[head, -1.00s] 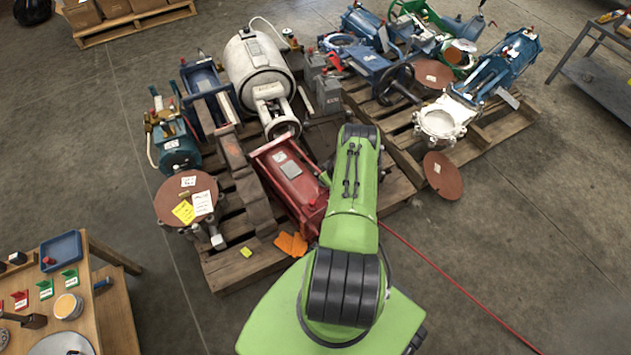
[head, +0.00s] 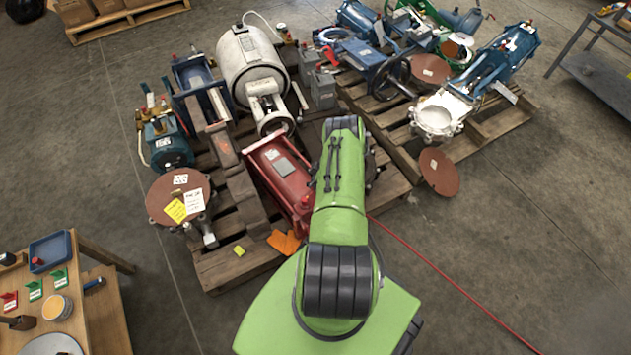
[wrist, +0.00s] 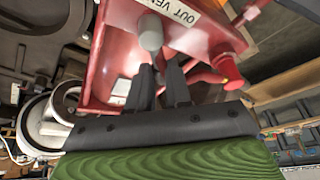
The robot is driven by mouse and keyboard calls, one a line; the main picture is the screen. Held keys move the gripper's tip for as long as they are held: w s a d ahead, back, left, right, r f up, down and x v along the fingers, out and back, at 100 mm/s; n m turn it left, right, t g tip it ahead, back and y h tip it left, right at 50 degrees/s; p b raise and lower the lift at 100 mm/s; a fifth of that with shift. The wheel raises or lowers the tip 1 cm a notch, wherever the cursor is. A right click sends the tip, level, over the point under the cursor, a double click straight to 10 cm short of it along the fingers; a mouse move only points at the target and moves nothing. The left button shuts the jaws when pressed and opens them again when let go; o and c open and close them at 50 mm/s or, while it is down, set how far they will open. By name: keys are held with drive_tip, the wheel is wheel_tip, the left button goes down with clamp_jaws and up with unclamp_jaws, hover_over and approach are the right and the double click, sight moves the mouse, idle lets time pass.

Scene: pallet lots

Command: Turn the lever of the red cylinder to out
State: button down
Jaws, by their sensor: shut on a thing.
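The red cylinder (head: 283,172) lies on the near pallet in the head view, just left of my arm. In the wrist view its red body (wrist: 108,62) fills the upper middle, with a white label (wrist: 178,12) reading OUT and part of another word. A grey round-ended fitting (wrist: 150,32) stands out beside the label. In the head view my arm hides the gripper and the lever.
Orange cloths (head: 284,242) lie at the near edge. A second loaded pallet (head: 490,130) stands right. Open floor lies right of my arm.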

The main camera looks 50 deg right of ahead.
drive_tip(key=shift+s, duration=0.1)
drive_tip(key=c, duration=1.1)
unclamp_jaws()
drive_tip(key=shift+o, duration=0.2)
